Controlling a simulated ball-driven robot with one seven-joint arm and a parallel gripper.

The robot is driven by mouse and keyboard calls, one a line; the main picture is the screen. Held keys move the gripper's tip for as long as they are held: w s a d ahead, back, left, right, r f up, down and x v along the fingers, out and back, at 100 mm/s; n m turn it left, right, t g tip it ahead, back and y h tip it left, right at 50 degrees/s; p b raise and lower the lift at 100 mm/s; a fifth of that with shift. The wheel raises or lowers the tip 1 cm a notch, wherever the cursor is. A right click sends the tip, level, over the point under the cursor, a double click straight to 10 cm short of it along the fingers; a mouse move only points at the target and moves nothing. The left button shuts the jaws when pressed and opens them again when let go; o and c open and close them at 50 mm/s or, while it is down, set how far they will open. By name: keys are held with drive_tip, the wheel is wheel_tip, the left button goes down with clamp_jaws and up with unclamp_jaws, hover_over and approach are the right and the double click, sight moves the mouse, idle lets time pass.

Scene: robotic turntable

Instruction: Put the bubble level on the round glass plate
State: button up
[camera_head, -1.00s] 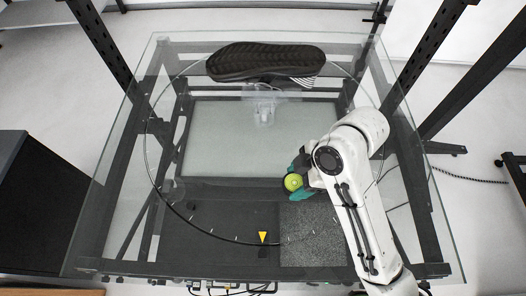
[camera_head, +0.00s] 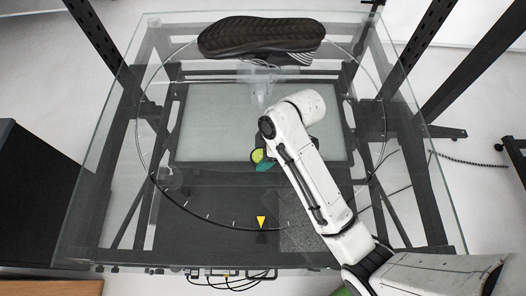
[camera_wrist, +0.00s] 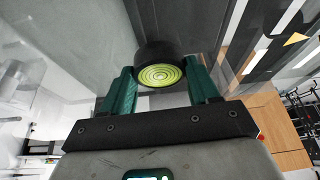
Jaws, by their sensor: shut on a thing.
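The bubble level is a small black round body with a yellow-green ringed face; it shows in the wrist view (camera_wrist: 158,74) between my fingers and in the head view (camera_head: 257,155). My gripper (camera_wrist: 160,92) has green fingers and is shut on it; in the head view my gripper (camera_head: 264,164) is partly hidden under my arm. The round glass plate (camera_head: 185,205) is clear, with a thin dark rim, and lies over the dark table frame. The level is over the plate's middle area; I cannot tell its height above the glass.
A black shoe sole (camera_head: 262,37) lies across the far edge of the plate. A clear object (camera_head: 262,85) is just in front of it. A yellow triangle marker (camera_head: 261,222) is at the near rim. The plate's left half is mostly clear.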

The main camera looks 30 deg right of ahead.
drive_tip(key=shift+f, duration=0.2)
drive_tip(key=shift+f, duration=0.15)
drive_tip(key=o, duration=1.1)
drive_tip(key=shift+p+v, duration=2.1)
drive_tip(key=shift+v, duration=4.1)
